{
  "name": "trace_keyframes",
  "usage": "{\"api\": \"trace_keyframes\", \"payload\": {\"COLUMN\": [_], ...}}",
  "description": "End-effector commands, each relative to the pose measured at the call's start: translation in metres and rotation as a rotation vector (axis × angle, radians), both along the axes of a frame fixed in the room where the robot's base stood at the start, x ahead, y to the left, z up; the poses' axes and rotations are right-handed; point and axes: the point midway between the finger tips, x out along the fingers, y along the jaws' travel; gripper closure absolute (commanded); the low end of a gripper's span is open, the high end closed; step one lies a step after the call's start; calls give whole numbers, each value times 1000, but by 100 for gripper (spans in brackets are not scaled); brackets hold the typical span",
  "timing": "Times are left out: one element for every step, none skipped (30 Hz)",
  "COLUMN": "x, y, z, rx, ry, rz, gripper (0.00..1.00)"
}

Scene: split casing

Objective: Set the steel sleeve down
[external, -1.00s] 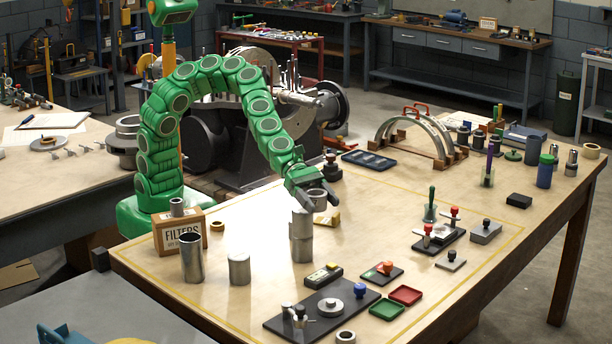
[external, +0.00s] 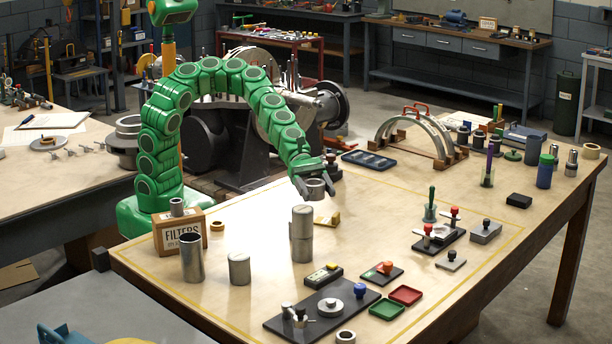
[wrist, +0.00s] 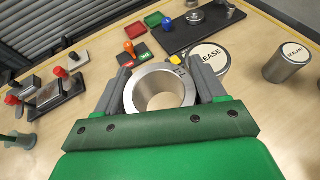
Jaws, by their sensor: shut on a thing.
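The steel sleeve (external: 316,190) is a short, thick-walled ring with an open bore. My gripper (external: 314,178) is shut on it; in the wrist view the sleeve (wrist: 160,68) sits between the two grey fingers (wrist: 160,85), its bore facing the camera. The sleeve is behind and just right of the tall grey can (external: 302,240) in the external view. I cannot tell from these views how far its underside is from the tabletop (external: 390,235).
The can with a lettered lid (wrist: 208,58) is close beside my right finger in the wrist view. A shorter can (external: 239,269) and an open cylinder (external: 192,258) stand left. Bare tabletop lies right of the sleeve.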

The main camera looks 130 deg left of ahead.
Motion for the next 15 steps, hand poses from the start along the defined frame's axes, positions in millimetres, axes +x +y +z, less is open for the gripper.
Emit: {"api": "trace_keyframes", "payload": {"x": [-4, -6, -9, -12, -14, -18, -21, -24, -29, -32, -36, -41, -45, -49, -55], "y": [6, 9, 12, 14, 17, 21, 24, 27, 30, 34, 37, 41, 43, 45, 49], "z": [-1, -2, -3, -4, -5, -6, -7, -8, -9, -10, -11, -13, -14, -15, -17], "rx": [-1, -1, -2, -2, -1, -1, 0, -1, -2, -2, 0, -1, -1, -1, 0], "ry": [1, 0, 1, 1, 1, 1, 1, 2, 2, 2, 2, 3, 3, 3, 3], "rz": [-4, -10, -20, -26, -32, -40, -48, -54, -68, -76, -84, -98, -110, -120, -134], "gripper": [86, 86, 86, 86, 86, 86, 86, 86, 86, 86, 86, 86, 86, 86, 86]}}
